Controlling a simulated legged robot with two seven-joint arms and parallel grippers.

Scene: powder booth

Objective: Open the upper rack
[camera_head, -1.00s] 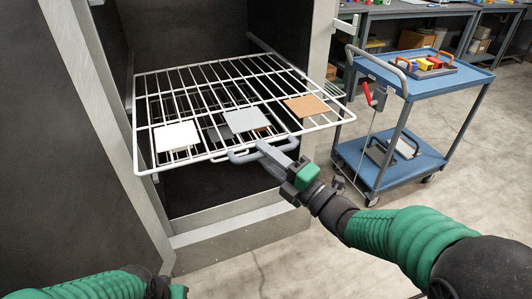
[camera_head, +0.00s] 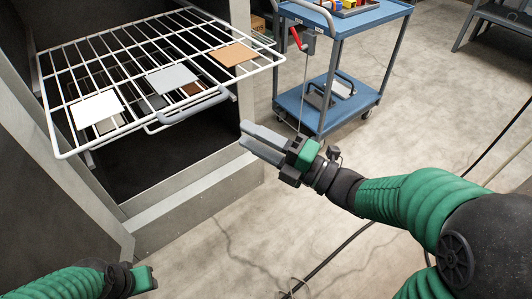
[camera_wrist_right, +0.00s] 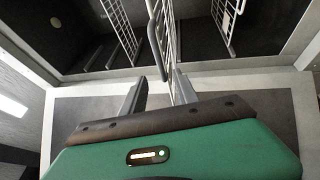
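The upper rack (camera_head: 100,42) is a white wire shelf standing well out of the dark booth in the head view. A white plate (camera_head: 97,107), a grey plate (camera_head: 172,79) and a brown plate (camera_head: 232,54) lie on it. Its grey handle (camera_head: 195,106) is on the front edge. My right gripper (camera_head: 243,134) is to the right of and apart from the handle, open and empty. In the right wrist view, its fingers (camera_wrist_right: 158,92) are spread, with the rack seen beyond them. My left gripper (camera_head: 147,279) shows only partly at the bottom left; its fingers are unclear.
A blue cart (camera_head: 345,25) with a tray of coloured items stands behind, to the right of the booth. More items show under the rack through its wires. The booth's metal sill (camera_head: 190,188) lies below. The concrete floor (camera_head: 240,230) in front is mostly clear.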

